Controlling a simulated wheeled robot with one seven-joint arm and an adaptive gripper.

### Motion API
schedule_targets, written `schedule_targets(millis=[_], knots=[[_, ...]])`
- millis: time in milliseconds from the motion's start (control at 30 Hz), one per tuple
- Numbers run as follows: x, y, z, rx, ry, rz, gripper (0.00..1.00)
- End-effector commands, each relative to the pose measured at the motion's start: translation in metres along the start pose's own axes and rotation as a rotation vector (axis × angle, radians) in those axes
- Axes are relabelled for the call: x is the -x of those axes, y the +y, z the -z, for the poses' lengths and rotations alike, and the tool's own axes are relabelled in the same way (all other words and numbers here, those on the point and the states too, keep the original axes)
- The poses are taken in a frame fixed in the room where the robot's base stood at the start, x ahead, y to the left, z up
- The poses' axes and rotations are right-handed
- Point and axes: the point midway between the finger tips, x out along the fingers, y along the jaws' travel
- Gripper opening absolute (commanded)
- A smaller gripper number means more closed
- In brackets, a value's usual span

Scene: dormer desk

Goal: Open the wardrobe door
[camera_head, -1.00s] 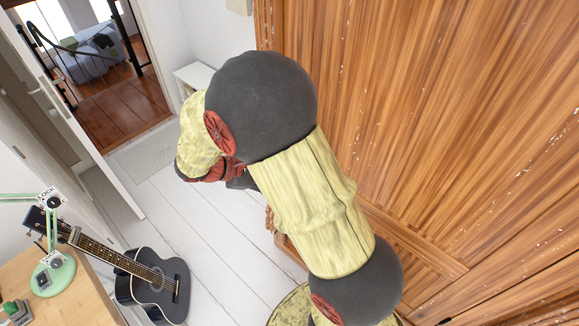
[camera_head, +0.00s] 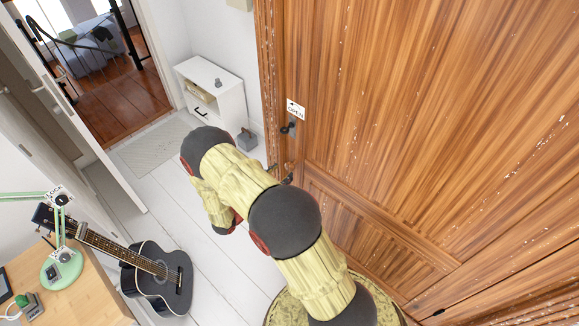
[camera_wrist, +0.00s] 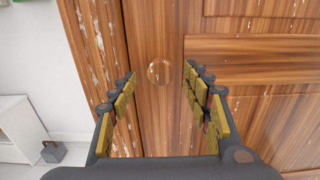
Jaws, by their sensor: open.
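The wooden wardrobe door (camera_head: 400,130) fills the right of the head view and looks shut. A small OPEN sign (camera_head: 295,109) is on its left edge, with a dark fitting (camera_head: 289,128) just below. In the wrist view, the door (camera_wrist: 240,75) shows a round wooden knob (camera_wrist: 158,71) near its left seam. My gripper (camera_wrist: 160,76) is open, its fingers either side of the knob in the picture. The gap in depth is hard to judge, and I see no clear contact. In the head view, my arm hides most of the gripper.
A white cabinet (camera_head: 213,90) stands left of the wardrobe, with a grey weight-like object (camera_head: 247,140) on the floor beside it. A black guitar (camera_head: 160,275) leans by a wooden desk (camera_head: 85,295) with a green lamp (camera_head: 62,265). White floor between is clear.

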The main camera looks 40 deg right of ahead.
Motion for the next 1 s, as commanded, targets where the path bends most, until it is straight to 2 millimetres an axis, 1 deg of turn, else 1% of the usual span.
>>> schedule_targets(millis=[33,200,400,733,1000], knots=[[-0.01,-0.002,0.001,-0.001,0.0,0.005,0.49],[-0.035,-0.001,0.001,-0.001,0.0,0.005,0.49],[-0.052,-0.001,0.0,0.0,0.0,0.004,0.49],[-0.055,-0.001,0.0,0.0,0.001,0.002,0.48],[-0.055,-0.001,0.0,-0.001,0.001,0.002,0.33]])
